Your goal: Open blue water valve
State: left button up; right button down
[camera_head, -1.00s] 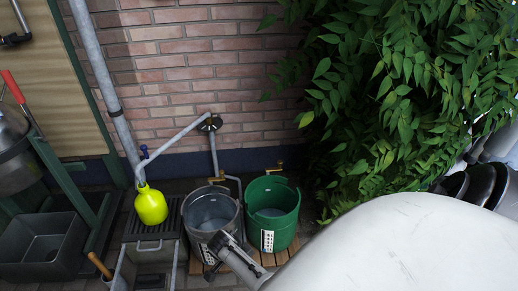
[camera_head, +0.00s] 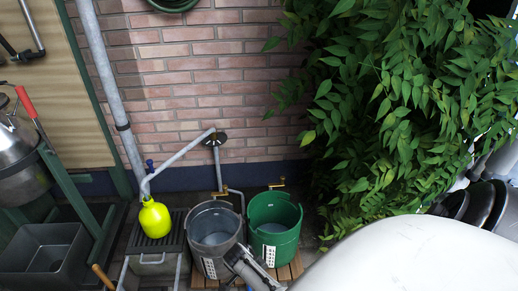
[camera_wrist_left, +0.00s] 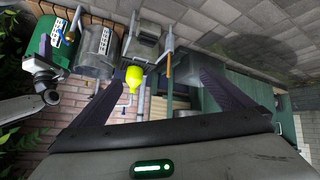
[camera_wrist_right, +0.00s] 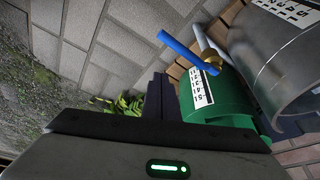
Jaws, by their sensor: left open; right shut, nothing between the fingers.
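A blue valve lever (camera_wrist_right: 186,50) on a brass valve body shows close up in the right wrist view, beside the green bucket. A small blue part also shows at the green bucket in the left wrist view (camera_wrist_left: 58,38). Another small blue handle (camera_head: 149,163) stands on the grey pipe in the head view. My right gripper (camera_wrist_right: 158,92) is shut and empty, below and left of the lever, apart from it in the picture. My left gripper (camera_wrist_left: 160,88) is open and empty, facing the yellow-green vessel from a distance. Neither gripper's fingers can be made out in the head view.
A grey metal bucket (camera_head: 198,250) and a green bucket (camera_head: 289,250) stand on a wooden slat base by the brick wall. The yellow-green vessel (camera_head: 154,219) is left of them. Dense foliage (camera_head: 390,110) fills the right. A dark bin (camera_head: 35,255) stands at left.

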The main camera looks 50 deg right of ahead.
pick_arm(q)
jog(key=r+p, duration=0.1)
jog(key=p, duration=0.1)
jog(key=a+r+p, duration=0.1)
jog(key=p, duration=0.1)
jog(key=r+p, duration=0.1)
jog(key=p, duration=0.1)
jog(key=shift+s+a+r+y, duration=0.2)
jog(key=shift+s+r+y, duration=0.05)
jog(key=shift+y, duration=0.05)
pick_arm(e)
jog(key=w+d+v, duration=0.1)
jog(key=v, duration=0.8)
jog(key=shift+w+a+r, duration=0.2)
jog(key=shift+r, duration=0.25)
